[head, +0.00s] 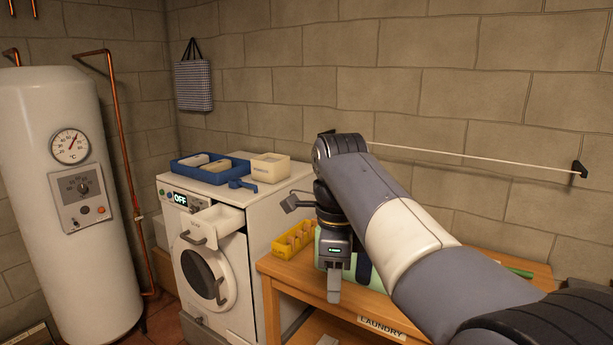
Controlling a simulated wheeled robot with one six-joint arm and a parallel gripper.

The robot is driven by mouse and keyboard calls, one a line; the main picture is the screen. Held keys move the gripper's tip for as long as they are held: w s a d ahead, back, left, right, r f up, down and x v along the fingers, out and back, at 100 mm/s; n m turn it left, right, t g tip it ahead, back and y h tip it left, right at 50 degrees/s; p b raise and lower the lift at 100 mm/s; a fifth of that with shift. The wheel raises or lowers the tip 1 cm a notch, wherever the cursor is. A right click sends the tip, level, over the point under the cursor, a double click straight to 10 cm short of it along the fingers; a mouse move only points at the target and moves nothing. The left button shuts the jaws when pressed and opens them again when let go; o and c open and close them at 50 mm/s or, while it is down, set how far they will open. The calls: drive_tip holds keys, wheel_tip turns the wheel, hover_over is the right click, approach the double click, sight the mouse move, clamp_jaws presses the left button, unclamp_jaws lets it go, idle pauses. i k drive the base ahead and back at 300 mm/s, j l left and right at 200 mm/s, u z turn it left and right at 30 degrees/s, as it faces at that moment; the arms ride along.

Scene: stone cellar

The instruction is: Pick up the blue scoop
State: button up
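The small blue scoop (242,184) lies on top of the white washing machine (268,188), near its front edge. It sits just in front of a blue tray and a cream box. My gripper (311,248) is to the right of the scoop and nearer to me, over the left part of the wooden table. Its two grey fingers are spread wide apart, one to the upper left and one low in front. Nothing shows held between them. The gripper is well apart from the scoop, and the scoop is not covered by my arm.
A blue tray (181,173) with pale items and a cream box (271,167) stand behind the scoop. The machine's detergent drawer (217,221) is pulled out. A yellow bin (282,250) stands on the wooden table (290,268). A white boiler (65,205) stands left.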

sight(235, 183)
drive_tip(key=i+j+z, duration=0.15)
drive_tip(key=i+j, duration=0.15)
drive_tip(key=i+j+z, duration=0.3)
drive_tip(key=i+j, duration=0.2)
drive_tip(key=j, duration=0.2)
drive_tip(key=i+j+z, duration=0.2)
drive_tip(key=j, duration=0.2)
drive_tip(key=i+j+z, duration=0.15)
drive_tip(key=j, duration=0.3)
drive_tip(key=i+j, duration=0.2)
drive_tip(key=j, duration=0.15)
drive_tip(key=i+j, duration=0.2)
drive_tip(key=j, duration=0.15)
drive_tip(key=i+j, duration=0.2)
drive_tip(key=j, duration=0.2)
drive_tip(key=i+j, duration=0.2)
drive_tip(key=j, duration=0.15)
